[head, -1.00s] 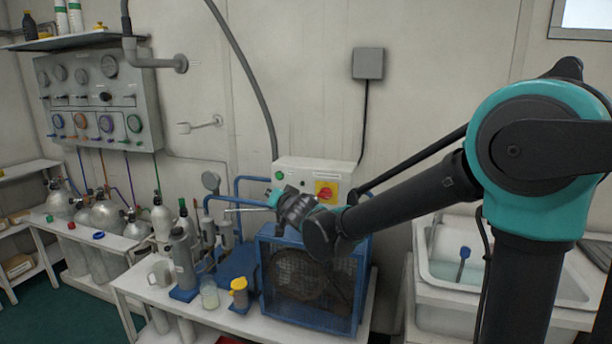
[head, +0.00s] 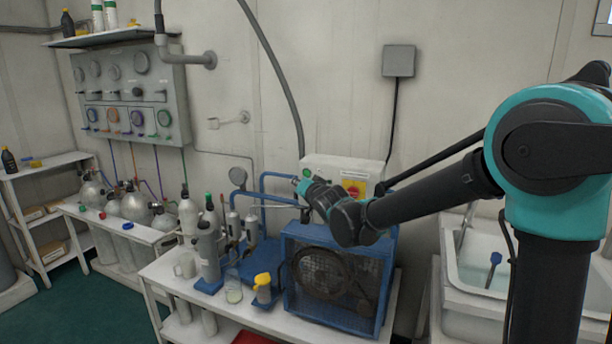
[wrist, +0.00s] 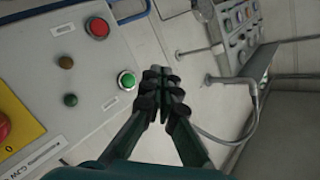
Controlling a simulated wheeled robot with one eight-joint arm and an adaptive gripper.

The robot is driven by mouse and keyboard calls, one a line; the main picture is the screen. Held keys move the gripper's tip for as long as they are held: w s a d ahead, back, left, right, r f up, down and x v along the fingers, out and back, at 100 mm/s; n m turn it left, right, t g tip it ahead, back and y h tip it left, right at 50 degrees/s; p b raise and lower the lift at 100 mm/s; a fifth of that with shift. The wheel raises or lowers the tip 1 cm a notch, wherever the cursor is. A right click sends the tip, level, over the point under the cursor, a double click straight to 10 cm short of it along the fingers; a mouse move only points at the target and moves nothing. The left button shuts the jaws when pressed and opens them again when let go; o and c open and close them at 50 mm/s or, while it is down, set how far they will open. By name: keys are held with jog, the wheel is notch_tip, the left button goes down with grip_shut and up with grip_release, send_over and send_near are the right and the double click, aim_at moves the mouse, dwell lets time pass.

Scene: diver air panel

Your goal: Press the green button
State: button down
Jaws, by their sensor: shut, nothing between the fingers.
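The green button (wrist: 126,80) is a round, lit green disc in a pale ring on the white control box (wrist: 75,95) in the wrist view. My gripper (wrist: 162,76) is shut and empty, its dark fingertips just right of the button in the picture. A gap shows between them there; I cannot tell how far the tips are from the box face.
A red button (wrist: 97,28), two small lamps (wrist: 66,62) and a red knob on a yellow plate (wrist: 8,128) share the box face. The caged blue compressor (head: 335,285) is below my wrist. Bottles and a jar (head: 233,288) stand left of it.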

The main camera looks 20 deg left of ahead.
aim_at(306, 174)
jog(key=shift+w+d, duration=0.2)
jog(key=shift+w, duration=2.25)
jog(key=shift+w, duration=0.2)
jog(key=shift+w, duration=0.25)
